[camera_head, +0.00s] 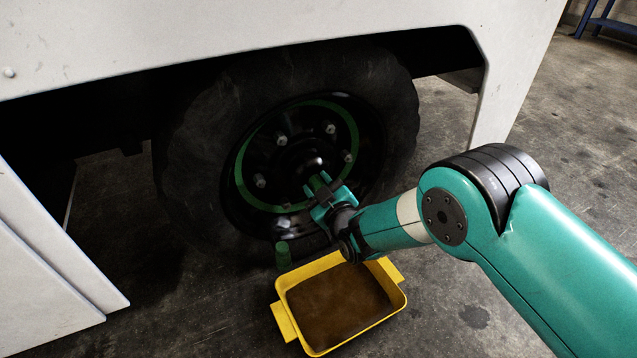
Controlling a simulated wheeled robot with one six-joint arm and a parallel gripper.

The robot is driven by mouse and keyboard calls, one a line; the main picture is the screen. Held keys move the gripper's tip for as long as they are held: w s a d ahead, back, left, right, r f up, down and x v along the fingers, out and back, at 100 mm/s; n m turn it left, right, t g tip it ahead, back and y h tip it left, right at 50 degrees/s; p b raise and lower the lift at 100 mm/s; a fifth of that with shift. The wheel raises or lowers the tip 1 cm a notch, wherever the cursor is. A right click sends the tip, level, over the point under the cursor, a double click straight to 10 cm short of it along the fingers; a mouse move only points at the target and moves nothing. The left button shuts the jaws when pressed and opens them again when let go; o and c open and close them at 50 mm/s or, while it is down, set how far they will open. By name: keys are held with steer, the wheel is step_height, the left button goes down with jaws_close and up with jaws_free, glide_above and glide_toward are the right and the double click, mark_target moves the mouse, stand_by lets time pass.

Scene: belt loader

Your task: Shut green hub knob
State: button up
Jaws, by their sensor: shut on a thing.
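The wheel (200,150) has a black hub inside a green ring (240,165), with several pale bolts around its middle. My gripper (324,193) reaches in from the right to the lower right of the hub's centre. It is shut on the green hub knob (317,181), a small green piece just showing between its fingers. The fingers hide most of the knob, so I cannot tell how it is turned.
A yellow tray (281,327) with brown liquid stands on the floor below the wheel. A green cylinder (283,254) stands at the tray's back left. White body panels (250,30) overhang the wheel.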

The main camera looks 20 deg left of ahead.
steer(key=m+p, duration=0.1)
steer(key=m, duration=0.4)
steer(key=shift+d+m, duration=0.1)
steer(key=shift+m, duration=0.2)
steer(key=m+p, duration=0.1)
steer(key=m, duration=0.3)
steer(key=shift+w, duration=0.1)
steer(key=m, duration=0.5)
steer(key=shift+f+p, duration=0.1)
steer(key=shift+p, duration=0.3)
steer(key=shift+m, duration=2.2)
steer(key=o, duration=0.9)
steer(key=shift+d+p, duration=0.1)
steer(key=shift+p, duration=0.25)
